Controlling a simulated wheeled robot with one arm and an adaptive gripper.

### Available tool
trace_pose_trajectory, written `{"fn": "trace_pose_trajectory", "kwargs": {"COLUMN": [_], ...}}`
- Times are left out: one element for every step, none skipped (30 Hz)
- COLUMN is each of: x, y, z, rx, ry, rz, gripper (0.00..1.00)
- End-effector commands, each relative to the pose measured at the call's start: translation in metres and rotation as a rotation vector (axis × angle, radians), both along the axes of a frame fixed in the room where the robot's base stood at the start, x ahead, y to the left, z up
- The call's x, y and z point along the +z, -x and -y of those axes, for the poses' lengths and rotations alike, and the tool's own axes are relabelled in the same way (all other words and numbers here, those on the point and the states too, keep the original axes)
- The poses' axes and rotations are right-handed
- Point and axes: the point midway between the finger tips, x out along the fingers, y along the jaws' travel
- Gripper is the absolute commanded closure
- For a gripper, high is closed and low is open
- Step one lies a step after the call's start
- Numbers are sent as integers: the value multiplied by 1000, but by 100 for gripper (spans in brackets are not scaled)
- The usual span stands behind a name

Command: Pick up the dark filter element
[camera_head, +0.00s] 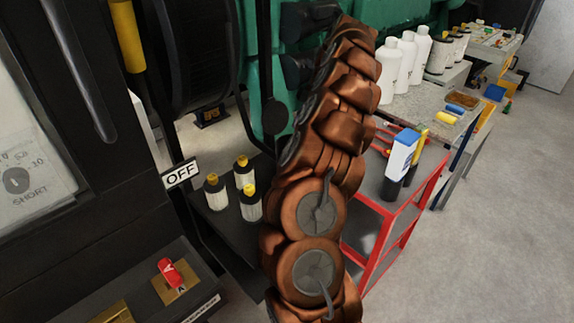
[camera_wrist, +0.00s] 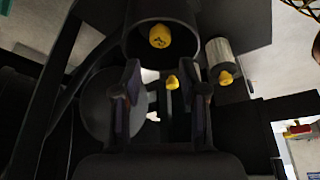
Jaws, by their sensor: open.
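In the wrist view a dark round body (camera_wrist: 135,45) with a yellow knob stands just beyond my fingertips, at the top centre. It looks like the dark filter element, but shading makes this uncertain. My gripper (camera_wrist: 167,85) is open, with its two fingers apart and nothing gripped between them. A smaller yellow knob (camera_wrist: 172,83) shows in the gap; what it belongs to is in shadow. In the head view my copper-coloured arm fills the middle and my gripper cannot be seen. No dark filter element can be made out on the plate there.
Several pale filters with yellow caps (camera_head: 250,206) stand on a dark plate (camera_head: 225,221) left of my arm. One pale filter (camera_wrist: 218,52) is right of the dark body in the wrist view. A red cart (camera_head: 408,216) and a bench (camera_head: 410,106) with white bottles are right.

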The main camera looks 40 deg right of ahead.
Motion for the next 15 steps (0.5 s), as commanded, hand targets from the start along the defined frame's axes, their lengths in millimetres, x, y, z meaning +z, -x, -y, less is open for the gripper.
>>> {"fn": "trace_pose_trajectory", "kwargs": {"x": [-2, -3, -5, -8, -10, -13, -15, -17, -19, -20, -21, -22, -23, -24, -26], "y": [2, 3, 4, 4, 4, 4, 4, 4, 4, 3, 3, 2, 2, 1, 1], "z": [3, 4, 4, 5, 5, 4, 3, 3, 2, 2, 2, 2, 1, 1, 0], "rx": [-6, -9, -14, -16, -18, -19, -18, -19, -20, -20, -21, -21, -20, -20, -20], "ry": [0, 0, -1, -1, -1, -3, -3, -4, -3, -2, -2, 0, 0, 0, 0], "rz": [0, -1, -1, 0, 0, -1, -1, 0, 0, 1, 1, 1, 2, 2, 2], "gripper": [58, 58, 58, 58, 58, 58, 58, 58, 58, 58, 58, 58, 58, 58, 58]}}
